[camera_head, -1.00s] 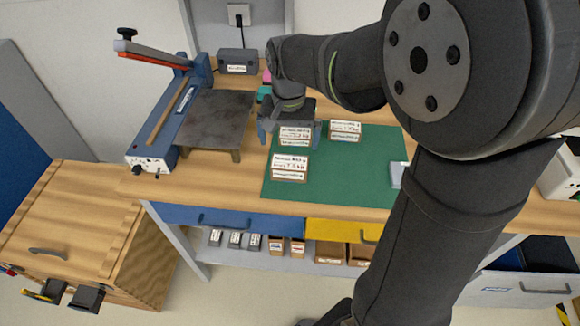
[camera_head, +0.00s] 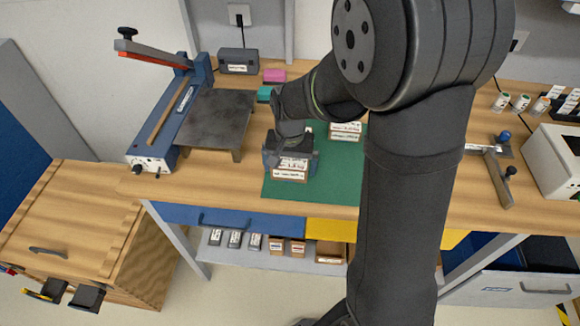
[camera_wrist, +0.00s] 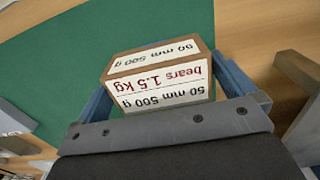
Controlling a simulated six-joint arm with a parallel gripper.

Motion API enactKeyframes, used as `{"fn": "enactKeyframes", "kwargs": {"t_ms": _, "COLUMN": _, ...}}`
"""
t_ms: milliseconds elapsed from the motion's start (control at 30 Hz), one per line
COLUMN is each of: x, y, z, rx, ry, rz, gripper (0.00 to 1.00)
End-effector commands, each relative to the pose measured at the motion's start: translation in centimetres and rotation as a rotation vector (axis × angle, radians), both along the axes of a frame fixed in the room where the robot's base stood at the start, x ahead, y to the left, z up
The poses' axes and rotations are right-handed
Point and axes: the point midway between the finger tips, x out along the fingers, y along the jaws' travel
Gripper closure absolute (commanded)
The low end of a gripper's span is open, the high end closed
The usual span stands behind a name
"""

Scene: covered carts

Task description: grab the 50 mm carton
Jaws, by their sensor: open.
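The 50 mm carton (camera_wrist: 158,75) is a small brown box with white labels reading "50 mm 500 g" and "bears 1.5 kg". In the wrist view it lies between the two blue fingers of my gripper (camera_wrist: 165,92), which is open around it. I cannot tell whether either finger touches it. In the head view my gripper (camera_head: 291,158) is over the front-left carton (camera_head: 290,175) on the green mat (camera_head: 333,185), and its body hides part of the carton.
Another labelled carton (camera_head: 345,130) stands behind and to the right on the mat. The area behind my gripper is mostly hidden. A dark metal plate (camera_head: 215,118) and a blue lever device (camera_head: 170,120) stand to the left. The mat's front right is clear.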

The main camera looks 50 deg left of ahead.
Motion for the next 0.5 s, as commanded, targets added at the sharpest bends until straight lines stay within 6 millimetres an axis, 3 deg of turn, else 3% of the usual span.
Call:
{"fn": "enactKeyframes", "kwargs": {"t_ms": 67, "x": 0.00, "y": 0.00, "z": 0.02, "rx": 0.000, "ry": 0.000, "rz": 0.000, "gripper": 0.00}}
{"fn": "enactKeyframes", "kwargs": {"t_ms": 333, "x": 0.00, "y": 0.01, "z": 0.04, "rx": 0.000, "ry": 0.000, "rz": 0.000, "gripper": 0.52}}
{"fn": "enactKeyframes", "kwargs": {"t_ms": 500, "x": 0.01, "y": 0.04, "z": 0.09, "rx": 0.001, "ry": 0.000, "rz": 0.000, "gripper": 0.52}}
